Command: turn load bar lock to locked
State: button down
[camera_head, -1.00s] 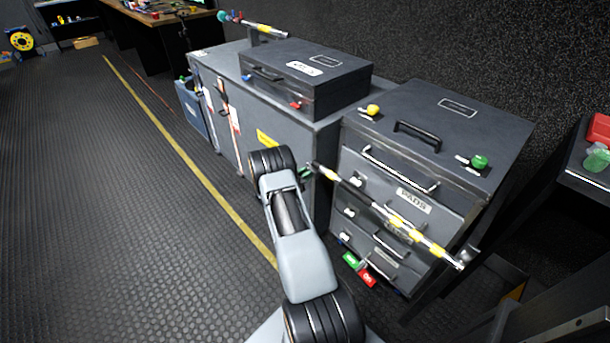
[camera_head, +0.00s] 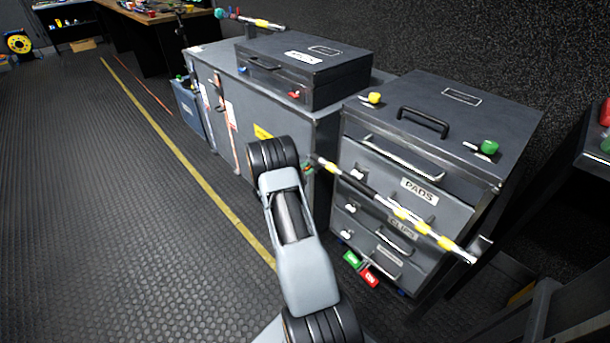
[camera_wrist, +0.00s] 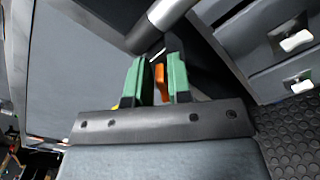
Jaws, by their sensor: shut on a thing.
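The load bar (camera_head: 372,195) is a silver rod with yellow bands that runs slantwise in front of the drawer cabinet. Its near chrome end also shows at the top of the wrist view (camera_wrist: 167,13). A small orange lever, which looks like the load bar lock (camera_wrist: 159,84), sits between the green finger pads of my gripper (camera_wrist: 157,70). My gripper is shut on it, just below the bar's end. In the head view my arm hides most of the gripper; only a bit of green shows by the bar's left end. The lock's exact setting cannot be told.
A grey drawer cabinet (camera_head: 388,173) with a PADS label stands behind the bar. A long grey case (camera_head: 262,112) bears a smaller dark case (camera_head: 306,85). Green and red tags (camera_head: 369,276) hang low on the cabinet. Open ribbed floor (camera_head: 110,220) lies to the left.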

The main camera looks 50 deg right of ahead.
jog(key=m+b, duration=0.3)
jog(key=b, duration=0.2)
jog(key=f+m+b, duration=0.1)
jog(key=m+b, duration=0.6)
jog(key=b, duration=0.2)
jog(key=shift+s+f+b, duration=0.3)
jog(key=shift+s+f, duration=0.1)
jog(key=shift+r+m+b, duration=0.1)
jog(key=shift+m+b, duration=0.25)
jog(key=shift+m, duration=0.15)
jog(key=c, duration=1.2)
grip_release()
jog(key=shift+c, duration=0.2)
